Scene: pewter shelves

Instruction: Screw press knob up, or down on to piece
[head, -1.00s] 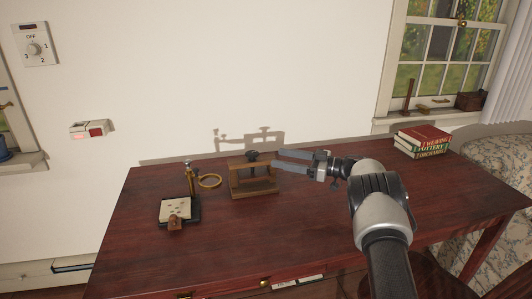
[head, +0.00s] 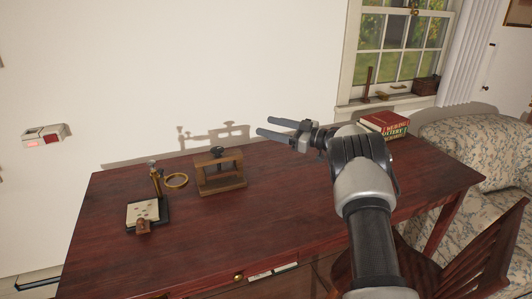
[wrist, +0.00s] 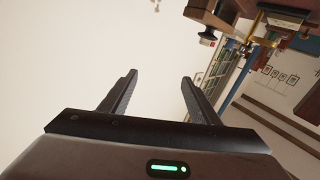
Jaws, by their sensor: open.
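The screw press is a small brown wooden frame (head: 222,174) standing upright on the desk, with a dark knob (head: 218,152) on top. My gripper (head: 258,126) is open and empty, its fingers pointing left, above and to the right of the knob and apart from it. In the wrist view, the open fingers (wrist: 160,78) have nothing between them. There the press's wooden frame (wrist: 210,12) shows upside down at the top edge, with what looks like its knob (wrist: 207,38) below. The piece inside the press cannot be made out.
A brass stand (head: 156,180) with a ring and a pale-topped tray (head: 143,212) stand left of the press on the red-brown desk (head: 270,225). Books (head: 385,124) lie at the desk's far right. The wall is close behind. A chair (head: 450,245) stands at the right front.

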